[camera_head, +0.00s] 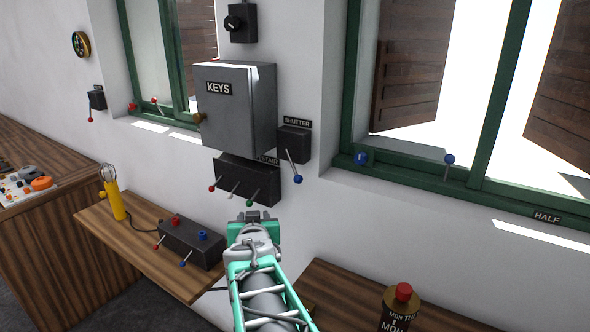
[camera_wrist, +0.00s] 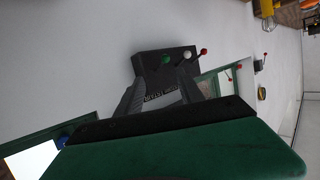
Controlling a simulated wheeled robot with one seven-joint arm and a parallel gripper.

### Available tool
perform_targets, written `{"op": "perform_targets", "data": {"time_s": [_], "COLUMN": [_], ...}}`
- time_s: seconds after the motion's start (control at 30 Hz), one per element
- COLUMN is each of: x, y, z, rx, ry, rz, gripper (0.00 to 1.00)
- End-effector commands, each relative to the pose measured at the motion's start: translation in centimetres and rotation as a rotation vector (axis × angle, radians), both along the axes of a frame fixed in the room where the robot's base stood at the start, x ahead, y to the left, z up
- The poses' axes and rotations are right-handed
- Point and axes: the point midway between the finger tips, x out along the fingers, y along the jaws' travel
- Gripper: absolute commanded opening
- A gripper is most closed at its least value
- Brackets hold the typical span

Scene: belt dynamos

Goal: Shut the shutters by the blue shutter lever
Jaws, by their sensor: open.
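The blue-knobbed shutter lever (camera_head: 297,179) hangs down from a dark box labelled SHUTTER (camera_head: 294,145) on the white wall, tilted to the lower right. Brown louvred shutters stand swung open outside the right window, one on its left side (camera_head: 408,62) and one at the far right (camera_head: 560,95). My gripper (camera_head: 252,215) is open and empty, below and left of the blue knob and apart from it. In the wrist view my gripper's dark fingers (camera_wrist: 167,88) point toward the stair switch box (camera_wrist: 152,68). I cannot make out the shutter lever in that view.
The stair switch box (camera_head: 232,172) with several coloured levers sits just above my gripper. A grey KEYS cabinet (camera_head: 236,100) juts out above it. The right window sill carries a blue-knobbed lever (camera_head: 449,160). A wooden shelf (camera_head: 150,245) holds another lever box (camera_head: 191,243).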

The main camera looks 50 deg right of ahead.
Motion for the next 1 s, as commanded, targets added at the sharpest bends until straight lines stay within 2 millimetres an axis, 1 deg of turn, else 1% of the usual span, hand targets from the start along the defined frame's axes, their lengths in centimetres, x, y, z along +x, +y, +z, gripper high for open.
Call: {"op": "perform_targets", "data": {"time_s": [0.03,0.1,0.2,0.27,0.33,0.6,0.7,0.8,1.0], "x": [-1.9,-4.1,-6.0,-6.2,-5.8,-3.1,-2.5,-2.1,-2.1], "y": [-3.7,-7.2,-9.4,-10.1,-10.7,-14.7,-15.7,-16.2,-16.2], "z": [2.0,4.1,5.9,6.3,6.4,6.5,6.5,6.3,6.3], "rx": [-0.065,-0.151,-0.224,-0.241,-0.243,-0.241,-0.242,-0.243,-0.243], "ry": [-0.064,-0.141,-0.196,-0.209,-0.209,-0.209,-0.209,-0.210,-0.210], "rz": [-0.081,-0.156,-0.209,-0.218,-0.219,-0.216,-0.216,-0.216,-0.215], "gripper": [0.45,0.45,0.45,0.45,0.45,0.45,0.45,0.45,0.45]}}
